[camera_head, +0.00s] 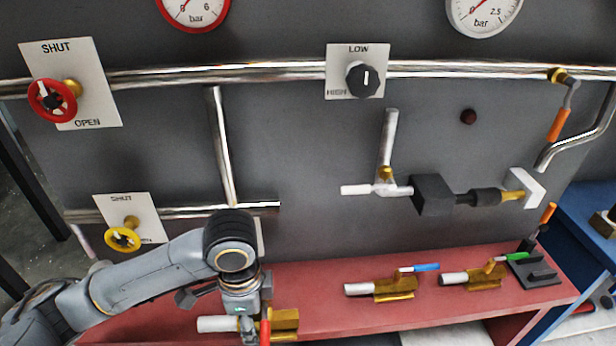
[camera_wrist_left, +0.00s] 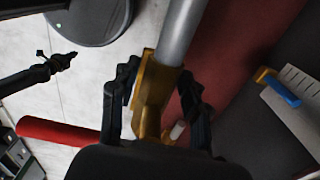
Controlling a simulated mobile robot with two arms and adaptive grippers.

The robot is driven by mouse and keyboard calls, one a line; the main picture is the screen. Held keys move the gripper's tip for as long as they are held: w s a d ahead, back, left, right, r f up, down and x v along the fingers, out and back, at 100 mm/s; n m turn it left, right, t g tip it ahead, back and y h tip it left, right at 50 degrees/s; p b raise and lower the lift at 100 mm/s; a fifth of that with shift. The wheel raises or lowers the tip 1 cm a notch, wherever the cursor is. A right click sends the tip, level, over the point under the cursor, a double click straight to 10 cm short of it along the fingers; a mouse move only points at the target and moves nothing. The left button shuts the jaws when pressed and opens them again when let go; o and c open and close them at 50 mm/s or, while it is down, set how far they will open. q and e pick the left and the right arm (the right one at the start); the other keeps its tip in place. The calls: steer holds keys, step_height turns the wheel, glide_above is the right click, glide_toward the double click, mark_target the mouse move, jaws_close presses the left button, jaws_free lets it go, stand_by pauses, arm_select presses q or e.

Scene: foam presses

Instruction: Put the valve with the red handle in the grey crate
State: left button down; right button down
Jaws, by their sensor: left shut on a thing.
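The valve with the red handle has a brass body (camera_head: 284,322), a pale pipe stub (camera_head: 215,324) and a red lever (camera_head: 265,332). It shows at the shelf's front, low in the head view. My left gripper (camera_head: 246,314) is over it. In the wrist view, my left gripper (camera_wrist_left: 158,88) has its two fingers on either side of the brass body (camera_wrist_left: 153,92), shut on it; the red handle (camera_wrist_left: 60,132) sticks out to the left. I cannot tell whether the valve touches the shelf.
The red shelf (camera_head: 330,285) also bears a blue-handled valve (camera_head: 395,287), a green-handled valve (camera_head: 475,279) and a black holder (camera_head: 533,271). The grey panel behind has pipes, a red handwheel (camera_head: 52,100) and a yellow handwheel (camera_head: 122,239). A blue surface (camera_head: 585,215) stands right.

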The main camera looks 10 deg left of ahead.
arm_select(q)
steer(key=n, duration=0.1)
steer(key=r+n, duration=0.1)
steer(key=n, duration=0.2)
steer(key=shift+w+a+r, duration=0.15)
steer(key=shift+a+r, duration=0.15)
steer(key=shift+a, duration=0.05)
steer(key=n, duration=0.2)
steer(key=r+n, duration=0.1)
steer(key=n, duration=0.1)
steer(key=shift+a+r, duration=0.1)
steer(key=shift+a, duration=0.2)
steer(key=n, duration=0.2)
steer(key=r+n, duration=0.1)
steer(key=n, duration=0.1)
steer(key=a+r+n, duration=0.1)
steer(key=n, duration=0.1)
steer(key=shift+r+n, duration=0.1)
steer(key=shift+n, duration=0.3)
steer(key=shift+d, duration=0.1)
